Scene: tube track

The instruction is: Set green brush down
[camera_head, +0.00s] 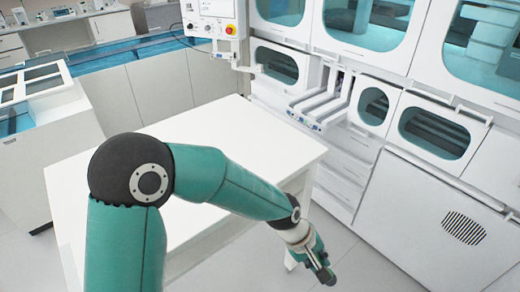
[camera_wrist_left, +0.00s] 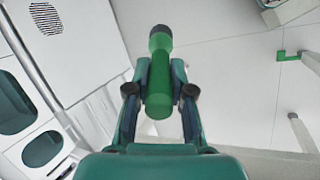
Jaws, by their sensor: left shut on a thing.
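The green brush (camera_wrist_left: 160,88) has a green handle and a dark round end. It is between the fingers of my left gripper (camera_wrist_left: 160,92), which is shut on it, with the dark end pointing away from the wrist. In the head view my left gripper (camera_head: 324,272) is low in the picture, beyond the right edge of the white table (camera_head: 225,130), over the floor. I cannot clearly make out the brush there. My right gripper is in neither view.
The white table top is bare where it shows; my left arm hides part of it. White cabinets with teal windows (camera_head: 432,132) stand to the right, with a vent (camera_head: 464,228) low down. A control panel (camera_head: 213,18) hangs at the back. Clear floor (camera_head: 370,265) lies between table and cabinets.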

